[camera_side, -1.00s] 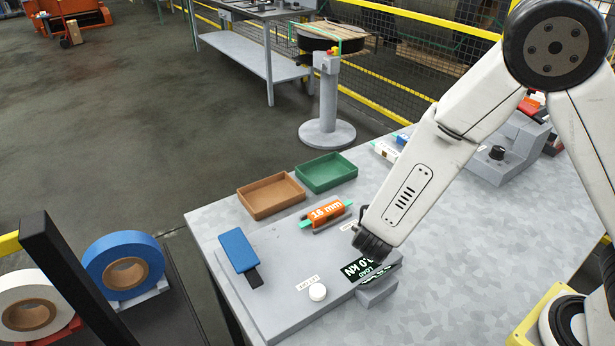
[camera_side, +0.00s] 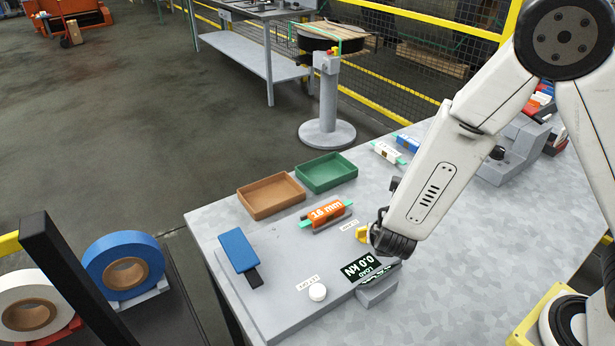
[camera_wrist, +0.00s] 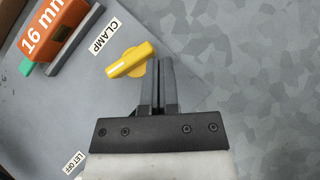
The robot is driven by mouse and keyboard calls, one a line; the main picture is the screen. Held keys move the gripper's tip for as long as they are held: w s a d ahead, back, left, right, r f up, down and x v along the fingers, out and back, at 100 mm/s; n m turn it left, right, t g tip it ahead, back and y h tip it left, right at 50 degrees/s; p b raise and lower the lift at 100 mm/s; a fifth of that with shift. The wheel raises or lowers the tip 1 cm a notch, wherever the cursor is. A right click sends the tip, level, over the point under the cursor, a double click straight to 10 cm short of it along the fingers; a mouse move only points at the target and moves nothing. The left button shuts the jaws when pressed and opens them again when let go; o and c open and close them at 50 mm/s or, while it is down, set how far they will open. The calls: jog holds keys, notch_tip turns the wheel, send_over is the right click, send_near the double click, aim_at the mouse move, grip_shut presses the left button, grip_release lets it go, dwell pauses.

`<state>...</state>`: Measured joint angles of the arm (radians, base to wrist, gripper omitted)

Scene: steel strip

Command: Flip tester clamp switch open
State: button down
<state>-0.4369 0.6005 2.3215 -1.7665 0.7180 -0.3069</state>
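The yellow clamp switch (camera_side: 362,234) is a lever knob on the grey tester plate (camera_side: 284,290), beside a white CLAMP label.
A blue handle (camera_side: 238,249) and a white LET OFF button (camera_side: 317,292) are on the plate. Brown (camera_side: 271,196) and green (camera_side: 326,172) trays stand behind.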

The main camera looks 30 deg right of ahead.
jog(key=shift+w, duration=0.1)
dwell(0.3)
jog(key=shift+w+a, duration=0.55)
jog(key=shift+a, duration=0.05)
jog(key=shift+a+r, duration=0.15)
jog(key=shift+a, duration=0.05)
jog(key=shift+s+a+r, duration=0.2)
jog(key=shift+s+r, duration=0.05)
jog(key=shift+r, duration=0.2)
jog(key=shift+s+d+v, duration=0.15)
jog(key=shift+v, duration=0.9)
jog(key=shift+s+d+v, duration=0.1)
jog(key=shift+s+v, duration=0.05)
jog(key=shift+v, duration=0.9)
jog(key=shift+s+d+v, duration=0.15)
jog(key=shift+v, duration=0.95)
jog(key=shift+f, duration=0.1)
